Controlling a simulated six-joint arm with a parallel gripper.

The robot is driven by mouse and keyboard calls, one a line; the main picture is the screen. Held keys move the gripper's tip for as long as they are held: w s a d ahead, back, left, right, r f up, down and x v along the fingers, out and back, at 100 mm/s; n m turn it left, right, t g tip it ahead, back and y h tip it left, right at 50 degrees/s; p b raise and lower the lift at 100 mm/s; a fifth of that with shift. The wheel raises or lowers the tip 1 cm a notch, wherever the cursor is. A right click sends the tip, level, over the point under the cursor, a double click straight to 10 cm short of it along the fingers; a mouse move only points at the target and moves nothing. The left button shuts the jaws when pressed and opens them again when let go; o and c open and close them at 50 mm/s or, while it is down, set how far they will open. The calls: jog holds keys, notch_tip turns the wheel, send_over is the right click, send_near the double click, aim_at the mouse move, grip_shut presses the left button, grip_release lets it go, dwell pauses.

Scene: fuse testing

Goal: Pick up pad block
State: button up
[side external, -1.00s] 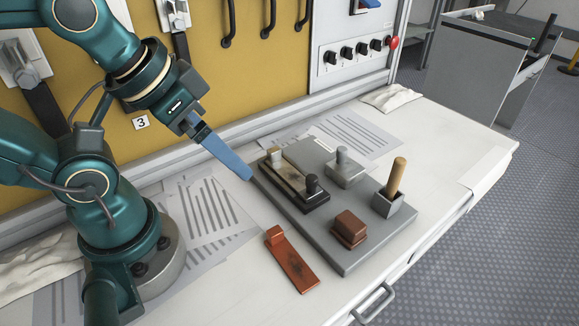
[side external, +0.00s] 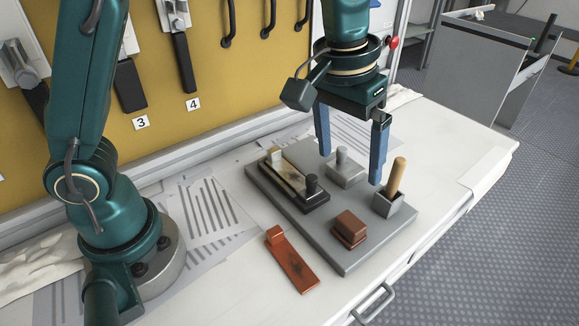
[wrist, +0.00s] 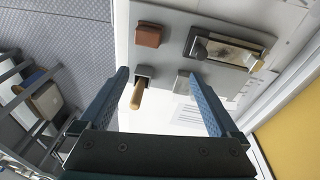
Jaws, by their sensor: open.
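A small reddish-brown block (side external: 349,230), which looks like the pad block, sits on the front of the grey board (side external: 345,262). It also shows in the wrist view (wrist: 148,36), beyond my fingertips. A grey block with a round knob (side external: 343,168) stands farther back on the board; it shows in the wrist view (wrist: 183,83) near one fingertip. My gripper (side external: 350,168) points down above the back right of the board, with blue fingers spread wide and nothing between them. In the wrist view, my gripper (wrist: 155,73) is apart from the brown block.
A wooden handle (side external: 396,176) stands in a grey cup (side external: 387,204) close to my right finger. A black holder with a metal bar and posts (side external: 297,186) lies at the board's left. An orange-brown plate (side external: 292,262) lies on the bench in front. Papers (side external: 205,215) lie at left.

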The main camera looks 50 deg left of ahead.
aim_at(352, 221)
jog(key=shift+m+g+y, duration=0.3)
jog(key=shift+m+g, duration=0.2)
jog(key=shift+g, duration=0.4)
jog(key=d+f, duration=0.1)
jog(key=f, duration=0.1)
jog(key=d+f, duration=0.1)
jog(key=f, duration=0.1)
jog(key=d+f, duration=0.1)
jog(key=f, duration=0.1)
jog(key=shift+s+d+f, duration=0.1)
jog(key=shift+s+f, duration=0.1)
jog(key=shift+s, duration=0.05)
jog(key=shift+s+d+f, duration=0.1)
jog(key=shift+f, duration=2.5)
jog(key=c, duration=1.5)
jog(key=shift+o, duration=0.2)
jog(key=shift+r, duration=0.15)
jog(key=r, duration=0.4)
jog(key=shift+a+r, duration=0.2)
jog(key=shift+a, duration=0.05)
jog(key=a+r, duration=0.6)
jog(key=a, duration=0.5)
jog(key=shift+a+r, duration=0.15)
jog(key=shift+r, duration=0.05)
